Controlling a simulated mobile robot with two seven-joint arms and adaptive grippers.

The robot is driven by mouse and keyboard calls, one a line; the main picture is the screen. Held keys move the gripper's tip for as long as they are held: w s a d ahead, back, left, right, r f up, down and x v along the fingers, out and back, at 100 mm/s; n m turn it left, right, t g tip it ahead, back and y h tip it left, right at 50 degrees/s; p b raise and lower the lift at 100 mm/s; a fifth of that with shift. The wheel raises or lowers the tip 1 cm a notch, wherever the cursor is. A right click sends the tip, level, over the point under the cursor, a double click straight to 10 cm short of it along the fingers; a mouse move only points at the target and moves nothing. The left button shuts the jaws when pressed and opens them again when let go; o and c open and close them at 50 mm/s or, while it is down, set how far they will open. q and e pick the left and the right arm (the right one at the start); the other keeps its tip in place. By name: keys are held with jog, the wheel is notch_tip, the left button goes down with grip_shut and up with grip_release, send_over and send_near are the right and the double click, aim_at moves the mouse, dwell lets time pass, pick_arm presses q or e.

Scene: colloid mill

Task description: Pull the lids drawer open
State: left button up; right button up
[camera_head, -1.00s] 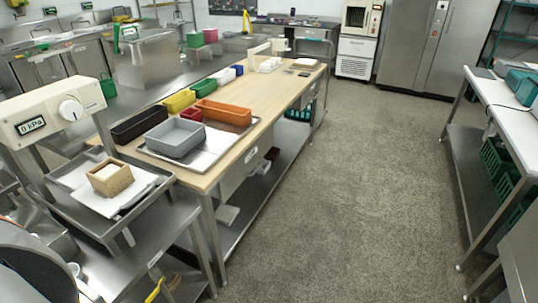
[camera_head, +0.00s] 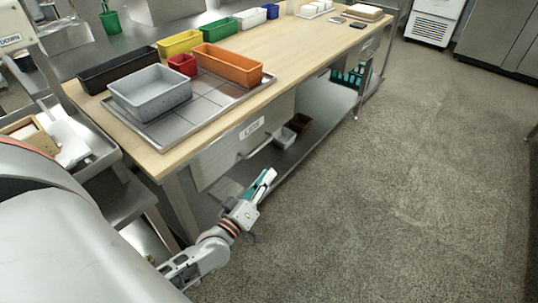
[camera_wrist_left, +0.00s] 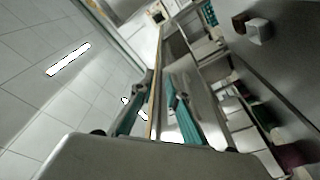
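The lids drawer (camera_head: 228,156) is a grey metal front under the wooden tabletop, with a white label reading "Lids" (camera_head: 252,128). It looks shut. Its bar handle (camera_head: 256,147) sticks out below the label. My left gripper (camera_head: 265,182) is in front of and below the drawer handle, apart from it. Its teal fingers also show in the left wrist view (camera_wrist_left: 158,92), spread with a gap between them and nothing held. Whether the handle lies in line with that gap is unclear. My right gripper is not in view.
The wooden table (camera_head: 290,50) carries a metal tray with a grey bin (camera_head: 150,92) and several coloured bins, including an orange one (camera_head: 226,64). A lower shelf (camera_head: 290,158) runs under the drawer and holds small containers. The floor (camera_head: 400,180) to the right is clear.

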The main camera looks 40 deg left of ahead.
aim_at(259, 147)
pick_arm(q)
jog(key=w+a+n+y+b, duration=0.1)
jog(key=w+a+n, duration=0.1)
jog(key=w+a, duration=0.1)
jog(key=w+a+n+y, duration=0.2)
jog(key=w+a, duration=0.1)
jog(key=w+a+f+n+y+b, duration=0.1)
jog(key=w+a, duration=0.2)
jog(key=shift+a+n+y+b, duration=0.2)
jog(key=shift+n+y+b, duration=0.1)
jog(key=shift+n+b, duration=0.1)
jog(key=shift+w+a+r, duration=0.15)
jog(key=shift+w, duration=0.3)
grip_shut()
